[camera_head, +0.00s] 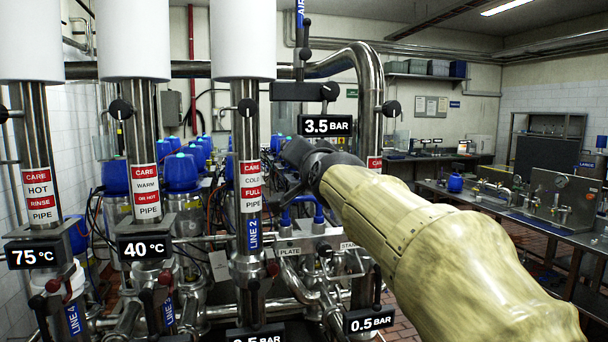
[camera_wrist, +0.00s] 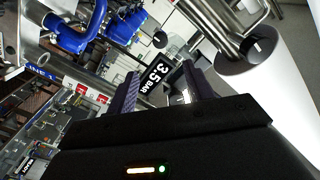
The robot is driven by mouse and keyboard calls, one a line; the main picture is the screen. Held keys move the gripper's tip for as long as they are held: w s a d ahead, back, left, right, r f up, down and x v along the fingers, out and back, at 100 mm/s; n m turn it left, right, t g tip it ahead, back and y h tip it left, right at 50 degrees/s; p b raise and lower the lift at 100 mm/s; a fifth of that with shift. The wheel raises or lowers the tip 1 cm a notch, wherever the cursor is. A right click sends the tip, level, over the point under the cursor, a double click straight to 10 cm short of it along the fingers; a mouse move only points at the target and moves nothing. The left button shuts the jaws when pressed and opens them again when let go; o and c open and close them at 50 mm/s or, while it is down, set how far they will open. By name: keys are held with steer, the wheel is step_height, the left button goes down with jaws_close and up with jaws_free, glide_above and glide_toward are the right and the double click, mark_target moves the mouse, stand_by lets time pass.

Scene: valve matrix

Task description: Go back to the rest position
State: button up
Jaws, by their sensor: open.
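My arm reaches in from the right in the head view, and its dark gripper end (camera_head: 298,152) is in front of the valve pipes, just below the 3.5 BAR display (camera_head: 327,125). In the wrist view my gripper (camera_wrist: 160,82) is open, with two dark ridged fingers apart. Nothing is held between them. The 3.5 BAR display (camera_wrist: 157,76) shows beyond the gap between the fingers. A black round valve knob (camera_wrist: 259,46) on a steel pipe is to the right of the fingers there. The fingertips are hard to make out in the head view.
Steel pipes carry the 75 °C display (camera_head: 38,254), the 40 °C display (camera_head: 145,247) and the 0.5 BAR display (camera_head: 370,320). A bent steel pipe (camera_head: 369,90) stands close behind my gripper. Workbenches (camera_head: 560,225) line the right side.

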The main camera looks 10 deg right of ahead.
steer(key=shift+s, duration=0.4)
steer(key=s+f+n+g+p, duration=0.2)
steer(key=f+g, duration=0.2)
steer(key=f, duration=0.9)
steer(key=s+f+n+g+p, duration=0.1)
steer(key=s+f+n+g, duration=0.15)
steer(key=f, duration=0.95)
steer(key=s+f+n+g+p, duration=0.2)
steer(key=s+f+g, duration=0.7)
steer(key=s+f, duration=0.9)
steer(key=shift+s+f+n+p, duration=0.4)
steer(key=shift+f+n, duration=0.2)
steer(key=shift+n, duration=0.15)
